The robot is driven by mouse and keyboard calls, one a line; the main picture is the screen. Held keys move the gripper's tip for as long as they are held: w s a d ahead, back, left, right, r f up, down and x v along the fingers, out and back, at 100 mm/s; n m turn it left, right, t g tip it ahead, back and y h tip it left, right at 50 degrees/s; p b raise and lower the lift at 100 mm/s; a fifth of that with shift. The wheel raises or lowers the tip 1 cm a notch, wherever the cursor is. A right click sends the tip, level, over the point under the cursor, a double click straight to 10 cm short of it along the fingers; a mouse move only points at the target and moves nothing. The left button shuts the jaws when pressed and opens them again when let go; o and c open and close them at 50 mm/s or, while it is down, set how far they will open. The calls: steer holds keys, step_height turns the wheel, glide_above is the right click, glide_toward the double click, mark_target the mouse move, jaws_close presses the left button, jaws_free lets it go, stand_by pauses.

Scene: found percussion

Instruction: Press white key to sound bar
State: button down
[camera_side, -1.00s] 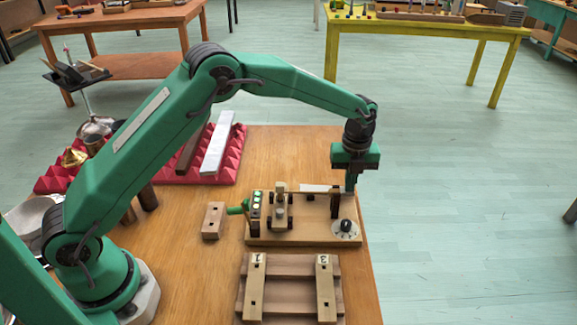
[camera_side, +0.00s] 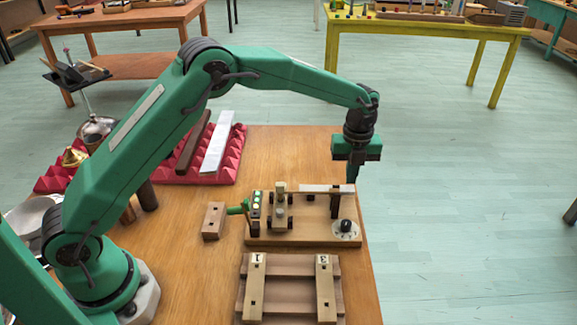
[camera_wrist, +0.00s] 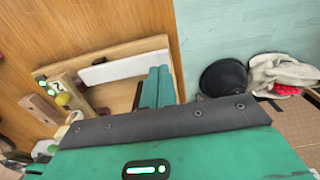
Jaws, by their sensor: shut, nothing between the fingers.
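The white key (camera_side: 328,188) is a flat, pale strip. It lies across dark supports on the wooden board (camera_side: 290,238), and it also shows in the wrist view (camera_wrist: 112,69). My gripper (camera_side: 351,180) is shut and empty, pointing down at the key's right end. In the wrist view its green fingers (camera_wrist: 157,88) appear beside that end. I cannot tell whether the fingertips touch the key. The board also carries a small wooden block on dark wheels (camera_side: 280,210), a panel with pale green dots (camera_side: 256,207) and a black knob on a round dial (camera_side: 346,227).
A rack with two numbered wooden bars (camera_side: 326,290) lies in front of the board. A small wooden block (camera_side: 213,220) sits left of it. Red foam (camera_side: 229,173) with a white bar (camera_side: 217,150) and a brown bar lies behind. The table's right edge is close.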

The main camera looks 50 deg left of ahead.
step_height(320, 180, up, 12)
steer(key=shift+r, duration=0.25)
stand_by(0.3)
stand_by(0.7)
steer(key=s+a+r+n+t, duration=0.1)
steer(key=s+a+r+n, duration=0.35)
steer(key=s+n, duration=0.3)
steer(key=s+a+r+n+t, duration=0.2)
steer(key=s+a+r+n, duration=0.2)
steer(key=s+r+n, duration=0.3)
steer(key=s+a+f+n+t, duration=0.1)
steer(key=s+a+f+n, duration=0.1)
steer(key=s+n, duration=0.4)
steer(key=s+a+f+n+t, duration=0.1)
steer(key=s+a+f+n, duration=0.2)
steer(key=s, duration=1)
steer(key=shift+s+f+n+t, duration=0.35)
steer(key=shift+f+n, duration=0.35)
steer(key=shift+n, duration=1.05)
